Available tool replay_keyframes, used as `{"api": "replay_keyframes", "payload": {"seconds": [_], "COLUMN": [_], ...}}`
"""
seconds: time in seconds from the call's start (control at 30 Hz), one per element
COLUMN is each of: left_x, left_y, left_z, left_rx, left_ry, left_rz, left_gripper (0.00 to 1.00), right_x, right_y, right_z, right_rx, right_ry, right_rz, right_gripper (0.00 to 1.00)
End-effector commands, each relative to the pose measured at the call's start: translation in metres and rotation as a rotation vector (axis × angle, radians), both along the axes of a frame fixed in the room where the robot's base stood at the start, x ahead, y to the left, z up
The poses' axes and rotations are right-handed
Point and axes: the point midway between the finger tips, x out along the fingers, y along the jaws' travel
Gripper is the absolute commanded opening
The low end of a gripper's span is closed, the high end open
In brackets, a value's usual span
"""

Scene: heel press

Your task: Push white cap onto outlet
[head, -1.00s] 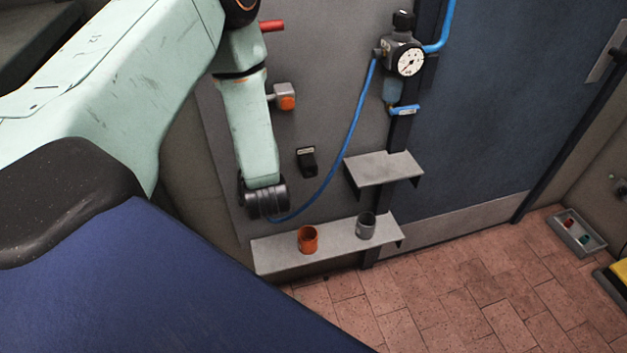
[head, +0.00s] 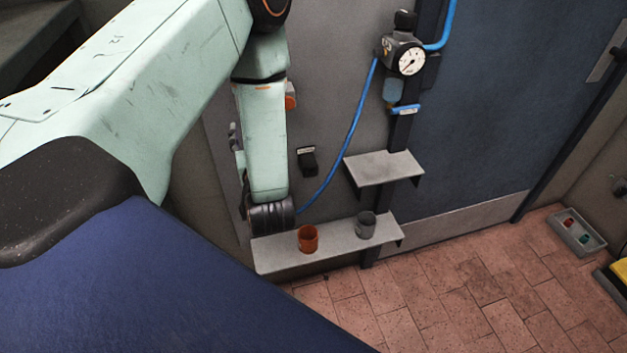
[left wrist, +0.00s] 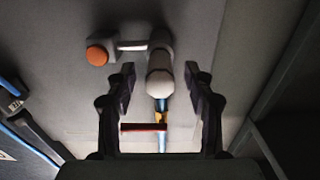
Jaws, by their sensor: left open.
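In the left wrist view the white cap (left wrist: 159,84) shows as a rounded pale end on the grey pipe fitting (left wrist: 160,42) of the wall. How far it sits on the outlet cannot be told. My left gripper (left wrist: 160,82) is open, with a finger on each side of the cap and a gap to both; nothing is held. In the head view my left forearm hangs in front of the wall panel and hides the cap and outlet. My right gripper is in neither view.
An orange knob (left wrist: 97,55) and a red handle (left wrist: 144,127) sit close to the fitting. A shelf (head: 335,243) carries an orange cup (head: 308,239) and a grey cup (head: 366,225). A gauge (head: 410,61) with a blue hose (head: 350,135) hangs right of my arm.

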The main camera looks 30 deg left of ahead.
Motion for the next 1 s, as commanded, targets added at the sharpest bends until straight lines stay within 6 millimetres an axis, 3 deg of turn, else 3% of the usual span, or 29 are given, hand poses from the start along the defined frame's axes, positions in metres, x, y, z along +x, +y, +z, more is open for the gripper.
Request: {"api": "replay_keyframes", "payload": {"seconds": [0.5, 1.0], "left_x": [-0.043, -0.055], "left_y": [-0.053, -0.064], "left_z": [0.000, 0.000], "left_rx": [0.003, 0.001], "left_ry": [0.002, -0.001], "left_rz": [-0.005, 0.001], "left_gripper": [0.53, 0.53], "right_x": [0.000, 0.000], "right_y": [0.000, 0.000], "right_z": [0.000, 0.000], "right_rx": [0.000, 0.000], "right_ry": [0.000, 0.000], "right_rz": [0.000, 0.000], "right_gripper": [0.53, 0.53]}}
